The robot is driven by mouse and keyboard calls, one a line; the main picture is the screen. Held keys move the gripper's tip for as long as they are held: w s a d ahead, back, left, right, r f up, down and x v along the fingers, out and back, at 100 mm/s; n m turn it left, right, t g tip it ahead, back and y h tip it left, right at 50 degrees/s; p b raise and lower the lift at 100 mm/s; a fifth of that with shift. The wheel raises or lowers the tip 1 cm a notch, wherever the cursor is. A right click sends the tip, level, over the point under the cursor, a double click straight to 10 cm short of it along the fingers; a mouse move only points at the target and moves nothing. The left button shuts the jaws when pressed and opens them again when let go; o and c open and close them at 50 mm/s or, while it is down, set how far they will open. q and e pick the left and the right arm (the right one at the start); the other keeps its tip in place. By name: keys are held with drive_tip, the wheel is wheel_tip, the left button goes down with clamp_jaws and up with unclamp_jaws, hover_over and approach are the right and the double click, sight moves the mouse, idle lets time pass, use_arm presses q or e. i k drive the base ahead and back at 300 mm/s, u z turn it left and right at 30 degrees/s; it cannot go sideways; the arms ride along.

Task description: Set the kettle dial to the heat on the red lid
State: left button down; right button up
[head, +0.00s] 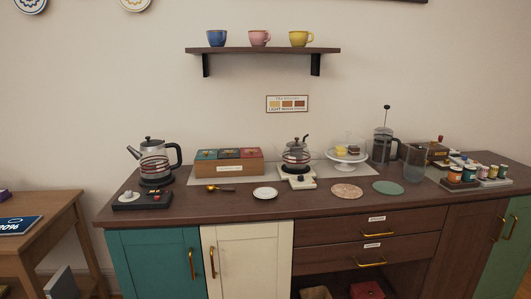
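A steel kettle (155,160) with a dark handle stands upright on a dark base (141,203) at the counter's left end. Markings on the red lid are too small to read. Neither of my grippers is in view.
A glass pot (296,156) stands on a pale base mid-counter. A French press (383,146) and jars stand right. A cup shelf (263,50) hangs above.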

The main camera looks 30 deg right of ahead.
sight(128, 194)
drive_tip(key=z, duration=0.7)
drive_tip(key=i, duration=0.7)
drive_tip(key=z, duration=0.55)
drive_tip(key=i, duration=0.9)
drive_tip(key=u, duration=0.4)
